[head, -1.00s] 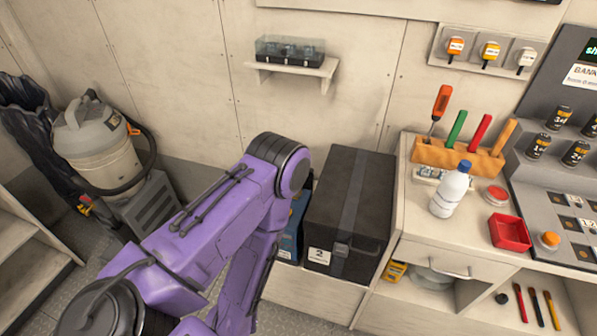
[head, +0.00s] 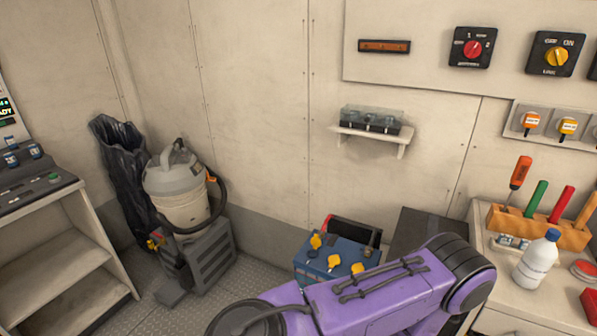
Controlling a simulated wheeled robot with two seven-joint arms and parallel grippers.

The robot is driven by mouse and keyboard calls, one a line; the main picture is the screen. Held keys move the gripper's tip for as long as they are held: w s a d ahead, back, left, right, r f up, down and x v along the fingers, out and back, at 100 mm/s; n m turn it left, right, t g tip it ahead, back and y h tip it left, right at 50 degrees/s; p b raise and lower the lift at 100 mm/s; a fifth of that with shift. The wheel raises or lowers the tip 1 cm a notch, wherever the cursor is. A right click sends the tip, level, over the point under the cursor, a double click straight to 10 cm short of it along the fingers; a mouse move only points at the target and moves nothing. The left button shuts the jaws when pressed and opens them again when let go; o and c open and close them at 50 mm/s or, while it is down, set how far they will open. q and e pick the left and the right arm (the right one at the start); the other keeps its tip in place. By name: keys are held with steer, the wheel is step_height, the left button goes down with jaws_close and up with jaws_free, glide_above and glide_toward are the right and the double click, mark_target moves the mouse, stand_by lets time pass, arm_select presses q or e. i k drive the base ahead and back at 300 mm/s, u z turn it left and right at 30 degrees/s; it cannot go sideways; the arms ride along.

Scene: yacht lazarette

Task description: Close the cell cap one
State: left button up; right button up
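A blue battery (head: 312,273) stands low by the wall, right of the vacuum cleaner. Several yellow caps show on its top: one at the back left (head: 316,241), one in the middle (head: 334,262) and one at the right (head: 357,268). They look raised, but I cannot tell which is cell cap one or whether each is open or closed. My purple arm crosses the lower right and hides the battery's front right part. Neither of my grippers shows in the view.
A black box (head: 419,230) stands right of the battery, partly behind my arm. A vacuum cleaner (head: 184,188) stands at the left. A wall shelf (head: 368,138) holds a clear-lidded case. The right counter holds a white bottle (head: 537,260) and a tool rack (head: 545,231).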

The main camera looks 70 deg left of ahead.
mark_target(315, 241)
steer(key=k, duration=0.35)
steer(key=u, duration=0.95)
